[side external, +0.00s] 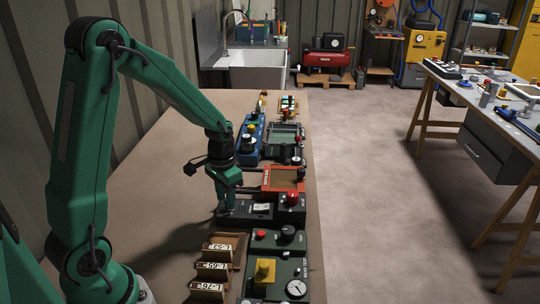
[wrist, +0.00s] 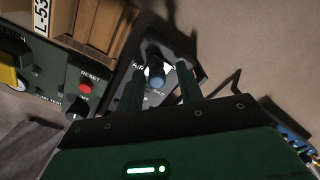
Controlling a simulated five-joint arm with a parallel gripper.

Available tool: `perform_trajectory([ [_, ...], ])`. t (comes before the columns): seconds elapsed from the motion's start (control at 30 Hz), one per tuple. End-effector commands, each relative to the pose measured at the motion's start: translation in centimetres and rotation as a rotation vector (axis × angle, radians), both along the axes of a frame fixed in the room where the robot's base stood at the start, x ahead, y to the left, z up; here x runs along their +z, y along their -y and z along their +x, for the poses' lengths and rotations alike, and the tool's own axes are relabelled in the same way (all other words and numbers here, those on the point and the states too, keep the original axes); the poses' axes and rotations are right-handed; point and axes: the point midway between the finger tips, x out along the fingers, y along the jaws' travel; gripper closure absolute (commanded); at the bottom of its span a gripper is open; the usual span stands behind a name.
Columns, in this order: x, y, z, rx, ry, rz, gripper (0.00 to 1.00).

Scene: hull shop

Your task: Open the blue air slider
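The air slider is a blue knob (wrist: 156,76) on a dark panel with a pale plate lettered "AIR" in the wrist view. My gripper (wrist: 160,72) is open, with its two green fingers on either side of the knob and a gap showing beside it. I cannot tell how deep the fingertips reach. In the side view my gripper (side external: 222,208) points down at the left end of the black panel (side external: 262,212). The blue knob is not visible there, with my gripper in front of that end.
A red-framed tray (side external: 283,179) lies just behind the black panel. Wooden racks with labelled blocks (side external: 211,268) stand at front left. The bench left of my gripper is bare.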

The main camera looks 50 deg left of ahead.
Motion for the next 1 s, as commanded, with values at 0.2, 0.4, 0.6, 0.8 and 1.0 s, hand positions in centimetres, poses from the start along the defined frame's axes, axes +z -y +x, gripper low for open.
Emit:
perform_trajectory([
  [0.2,0.0,0.1,0.1,-0.003,0.001,0.000,0.58],
  [0.4,0.2,0.1,0.2,-0.004,0.003,0.001,0.58],
  [0.6,1.6,0.1,0.2,-0.004,0.005,0.001,0.58],
  [0.8,4.0,0.1,0.2,-0.004,0.005,0.001,0.58],
  [1.0,6.5,0.1,0.2,-0.003,0.005,0.001,0.58],
])
